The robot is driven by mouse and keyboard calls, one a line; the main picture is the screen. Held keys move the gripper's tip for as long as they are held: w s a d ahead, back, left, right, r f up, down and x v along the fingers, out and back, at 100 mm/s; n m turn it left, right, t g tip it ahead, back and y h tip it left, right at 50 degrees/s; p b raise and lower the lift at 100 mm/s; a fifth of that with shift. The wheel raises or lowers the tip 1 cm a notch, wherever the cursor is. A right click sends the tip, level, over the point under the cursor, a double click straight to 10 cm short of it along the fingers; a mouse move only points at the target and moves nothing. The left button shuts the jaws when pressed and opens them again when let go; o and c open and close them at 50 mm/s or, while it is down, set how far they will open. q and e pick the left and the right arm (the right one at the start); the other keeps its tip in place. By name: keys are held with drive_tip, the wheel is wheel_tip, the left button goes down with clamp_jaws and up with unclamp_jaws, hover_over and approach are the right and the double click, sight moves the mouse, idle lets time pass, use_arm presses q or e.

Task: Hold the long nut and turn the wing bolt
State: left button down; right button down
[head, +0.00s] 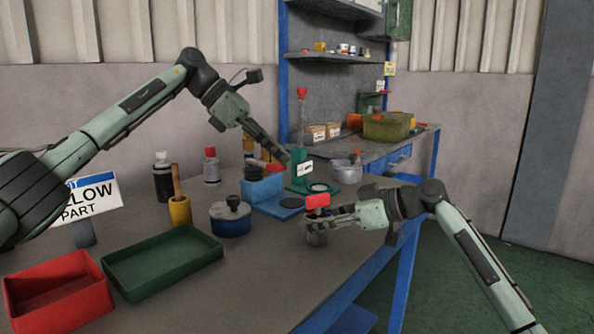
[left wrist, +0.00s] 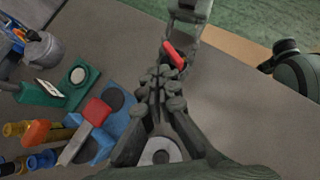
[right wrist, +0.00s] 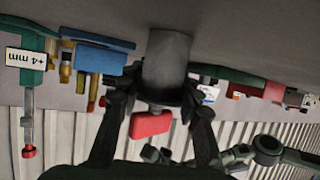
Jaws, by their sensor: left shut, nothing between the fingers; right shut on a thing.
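My right gripper (head: 322,219) is shut on a grey cylindrical long nut (right wrist: 168,62) near the table's right edge. A bright red wing bolt (head: 317,201) sits at the nut's upper end; it also shows in the right wrist view (right wrist: 151,125), where the picture is upside down. I cannot tell how deep its thread sits. The nut's lower end (head: 316,239) shows below my fingers; whether it touches the table is unclear. My left gripper (head: 287,159) is shut and empty, above and left of the wing bolt. The wing (left wrist: 173,54) lies just beyond its fingertips in the left wrist view.
A green stand (head: 300,184) with a label and a blue block (head: 262,188) stand behind the nut. A blue round tin (head: 230,220), green tray (head: 165,262), red bin (head: 58,293) and yellow cup (head: 180,211) are at left. The front middle of the table is clear.

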sight(317, 195)
use_arm(q)
drive_tip(key=shift+a+r, duration=0.45)
drive_tip(key=c, duration=2.1)
unclamp_jaws()
drive_tip(key=shift+s+a+r, duration=0.1)
drive_tip(key=shift+a+r, duration=0.05)
drive_tip(key=shift+r, duration=0.05)
drive_tip(key=shift+o, duration=1.2)
drive_tip(key=shift+s+d+r, duration=0.15)
drive_tip(key=shift+s+d, duration=0.05)
drive_tip(key=shift+d, duration=0.05)
drive_tip(key=shift+o, duration=1.4)
drive_tip(key=s+d+n+y, duration=0.1)
drive_tip(key=d+n+y, duration=0.1)
drive_tip(key=s+d+r+n+y, duration=0.1)
drive_tip(key=d+y, duration=0.1)
drive_tip(key=shift+s+r+n+t, duration=0.2)
drive_tip(key=shift+s+n+t, duration=0.2)
drive_tip(key=shift+n+y, duration=0.6)
drive_tip(key=x, duration=1.1)
drive_tip(key=shift+d+f, duration=0.25)
drive_tip(key=shift+d, duration=0.1)
